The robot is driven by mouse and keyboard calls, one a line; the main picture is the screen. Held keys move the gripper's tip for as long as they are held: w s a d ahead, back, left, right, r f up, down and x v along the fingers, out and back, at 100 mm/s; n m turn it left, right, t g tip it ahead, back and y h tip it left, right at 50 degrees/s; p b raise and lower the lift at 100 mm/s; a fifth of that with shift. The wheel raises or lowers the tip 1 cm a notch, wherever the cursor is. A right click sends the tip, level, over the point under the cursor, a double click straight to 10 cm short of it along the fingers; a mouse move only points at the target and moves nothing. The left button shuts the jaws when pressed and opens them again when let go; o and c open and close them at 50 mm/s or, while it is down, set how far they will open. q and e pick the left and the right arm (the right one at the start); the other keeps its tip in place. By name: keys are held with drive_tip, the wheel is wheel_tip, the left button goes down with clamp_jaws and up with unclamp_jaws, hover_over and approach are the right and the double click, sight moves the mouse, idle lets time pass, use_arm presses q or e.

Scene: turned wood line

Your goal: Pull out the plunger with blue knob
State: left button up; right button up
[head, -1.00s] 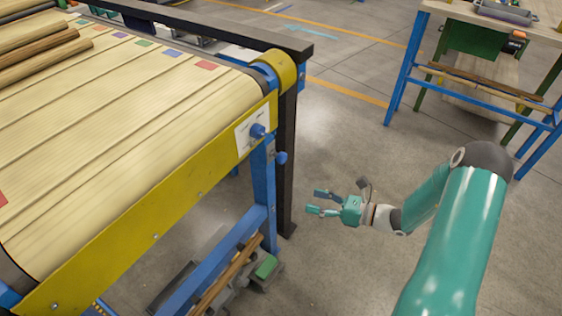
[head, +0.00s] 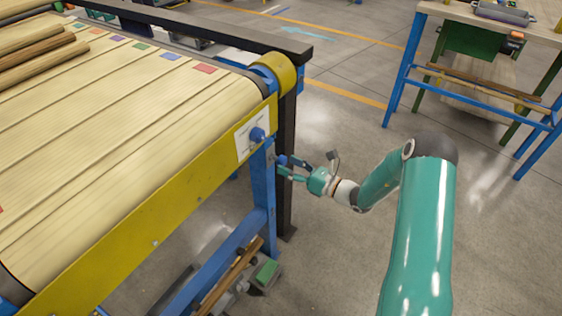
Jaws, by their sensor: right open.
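A blue knob (head: 282,159) sticks out to the right of the blue leg at the conveyor's near end; this looks like the plunger's knob. A second blue knob (head: 257,135) sits above it on a white plate on the yellow side rail. My right gripper (head: 281,168) is open, its fingers pointing left at the lower knob. The upper fingertip overlaps the knob's edge in the picture; I cannot tell whether it touches or whether the knob is between the fingers. My left gripper is not in view.
The conveyor (head: 130,110) with wooden rods (head: 40,62) fills the left side. A dark post (head: 287,165) stands just behind the gripper's fingertips. A blue-legged workbench (head: 480,75) stands at the upper right. The floor between them is clear.

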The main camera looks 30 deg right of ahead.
sight(285, 163)
drive_tip(key=shift+x, duration=1.65)
clamp_jaws()
